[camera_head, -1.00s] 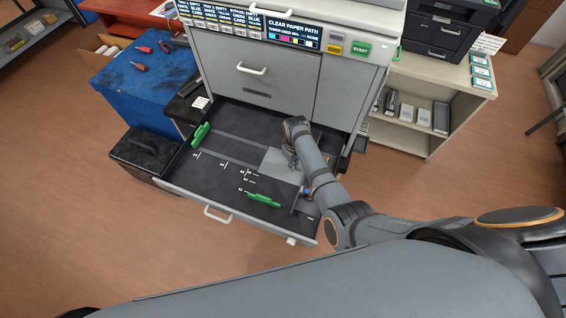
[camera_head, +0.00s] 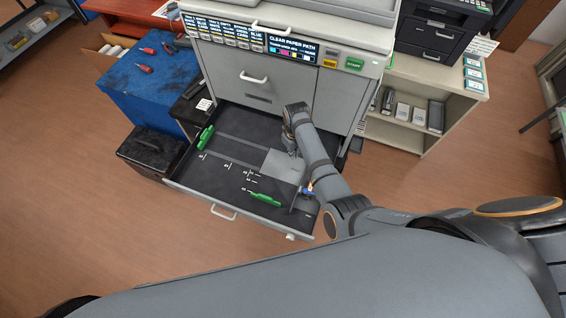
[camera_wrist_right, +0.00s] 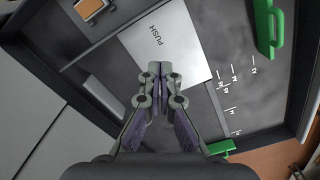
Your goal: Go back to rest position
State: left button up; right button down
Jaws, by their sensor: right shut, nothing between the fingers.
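My right gripper (camera_wrist_right: 160,72) is shut and empty in the right wrist view, above the open paper drawer (camera_head: 190,180) of the copier (camera_head: 262,70). In the head view the right gripper (camera_head: 293,155) is small and partly hidden by its own wrist, over the drawer's right half. Below it lies a light plate (camera_wrist_right: 185,45) marked PUSH, flat on the drawer floor. Green guides stand in the drawer, one at its left (camera_head: 205,137) and one near its front (camera_head: 266,200). My left gripper is in neither view.
A blue cabinet (camera_head: 150,95) with red-handled tools and a black box (camera_head: 150,150) stand left of the drawer. A beige shelf (camera_head: 440,85) with several cartridges stands right of the copier. The wooden floor in front of the drawer (camera_head: 120,240) is clear.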

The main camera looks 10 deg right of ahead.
dwell(0.5)
jog(key=s+d+r+m+t, duration=0.2)
jog(key=s+d+r, duration=0.4)
jog(key=s, duration=0.4)
jog(key=s+d+r+m+t, duration=0.2)
jog(key=s+d+r, duration=0.1)
jog(key=s+r, duration=0.6)
jog(key=s+d+f+g+h+b, duration=0.2)
jog(key=f+b, duration=0.6)
jog(key=f, duration=2.7)
jog(key=s+d+f+y+b, duration=0.1)
jog(key=s+f+b, duration=0.4)
jog(key=s+f, duration=1.4)
notch_tip(320, 180, down, 3)
jog(key=shift+s+d+r+m+g, duration=0.1)
jog(key=shift+s+d+m+g, duration=0.15)
jog(key=shift+d+m+g, duration=0.25)
